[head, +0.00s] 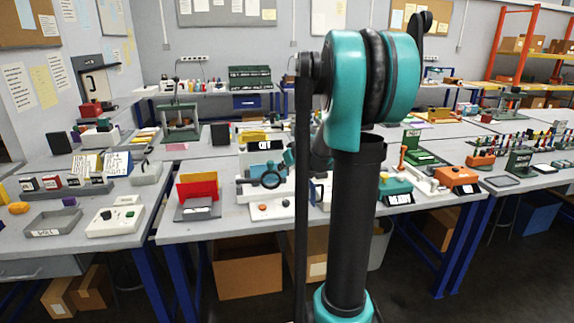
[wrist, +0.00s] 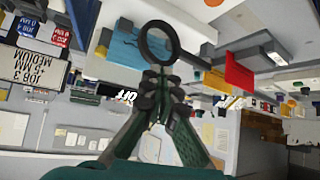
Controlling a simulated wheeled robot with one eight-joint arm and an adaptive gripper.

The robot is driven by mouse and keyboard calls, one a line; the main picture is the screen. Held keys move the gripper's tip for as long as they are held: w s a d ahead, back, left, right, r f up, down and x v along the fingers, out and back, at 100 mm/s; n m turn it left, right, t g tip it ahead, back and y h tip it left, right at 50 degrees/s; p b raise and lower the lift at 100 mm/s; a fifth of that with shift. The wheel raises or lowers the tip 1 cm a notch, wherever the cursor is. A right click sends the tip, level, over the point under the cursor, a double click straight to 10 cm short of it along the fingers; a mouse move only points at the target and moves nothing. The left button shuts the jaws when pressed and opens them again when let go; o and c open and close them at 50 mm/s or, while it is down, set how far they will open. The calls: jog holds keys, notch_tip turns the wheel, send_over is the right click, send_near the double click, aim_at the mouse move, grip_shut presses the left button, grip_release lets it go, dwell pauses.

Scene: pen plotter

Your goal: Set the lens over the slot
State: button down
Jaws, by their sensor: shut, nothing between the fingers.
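The lens, a round dark-rimmed ring with a short side handle, stands out over the front of the white-based device in the head view (head: 262,182). In the wrist view the lens rim (wrist: 143,43) shows just beyond my fingertips. My gripper (wrist: 160,82) is shut and empty, its tips close to the lower edge of the ring. I cannot tell whether they touch it. In the head view my arm hides part of the device, and my gripper is hard to make out there. I cannot pick out the slot with certainty in either view.
A grey holder (head: 198,213) with red and yellow plates (head: 197,186) stands left of the lens. Orange and teal devices crowd the bench at right.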

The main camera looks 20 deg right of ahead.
aim_at(273, 165)
jog(key=w, duration=0.1)
jog(key=w+a, duration=0.1)
jog(key=w, duration=0.1)
jog(key=w+f, duration=0.1)
jog(key=shift+w+a, duration=0.25)
jog(key=shift+w, duration=0.15)
jog(key=shift+w+d, duration=0.1)
jog(key=shift+w, duration=0.6)
jog(key=shift+w+d+r, duration=0.1)
jog(key=shift+w+r, duration=0.15)
jog(key=shift+w, duration=0.2)
